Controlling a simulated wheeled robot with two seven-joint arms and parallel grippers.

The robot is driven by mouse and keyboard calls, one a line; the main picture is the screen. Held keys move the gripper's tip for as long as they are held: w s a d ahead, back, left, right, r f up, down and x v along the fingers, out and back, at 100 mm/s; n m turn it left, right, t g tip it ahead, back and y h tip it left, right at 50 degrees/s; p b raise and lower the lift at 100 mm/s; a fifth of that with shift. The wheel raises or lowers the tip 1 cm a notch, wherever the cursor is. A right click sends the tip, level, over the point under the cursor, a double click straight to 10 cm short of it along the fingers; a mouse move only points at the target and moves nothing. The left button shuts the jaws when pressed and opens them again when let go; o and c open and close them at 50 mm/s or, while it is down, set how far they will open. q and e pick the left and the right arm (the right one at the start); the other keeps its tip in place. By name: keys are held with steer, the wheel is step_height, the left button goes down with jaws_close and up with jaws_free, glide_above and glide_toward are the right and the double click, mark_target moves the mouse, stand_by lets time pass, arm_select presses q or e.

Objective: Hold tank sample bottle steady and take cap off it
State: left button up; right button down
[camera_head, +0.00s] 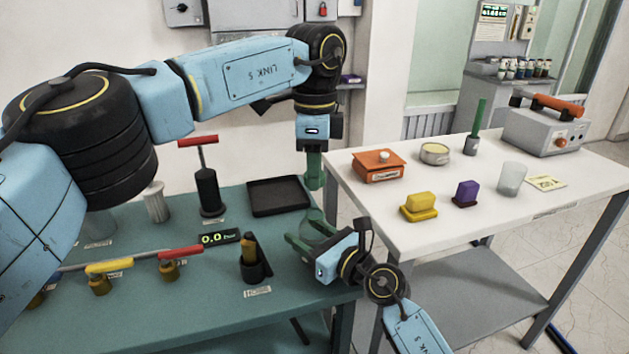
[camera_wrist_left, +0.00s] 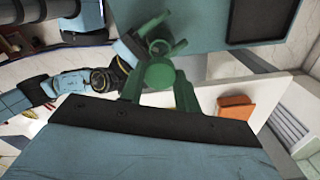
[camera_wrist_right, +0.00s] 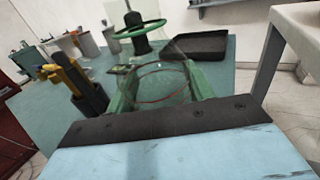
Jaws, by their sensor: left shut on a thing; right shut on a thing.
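The sample bottle (camera_wrist_right: 160,86) is clear glass and shows between the green fingers of my right gripper (camera_wrist_right: 163,94) in the right wrist view. In the head view my right gripper (camera_head: 314,230) is shut on it at the front right edge of the green table. My left gripper (camera_head: 314,184) points straight down above it. In the left wrist view a round green cap (camera_wrist_left: 160,75) sits between my left fingers, which are shut on it. In the head view the left fingers hide most of the cap, and a small gap shows between their tips and the bottle.
The green table (camera_head: 200,285) holds a black tray (camera_head: 279,197), a black stand with a red T-handle (camera_head: 208,190), a small display (camera_head: 219,238), a black holder (camera_head: 253,262) and brass valves (camera_head: 170,268). A white table (camera_head: 520,190) with several items stands close at right.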

steer(key=shift+c, duration=2.4)
jaws_free()
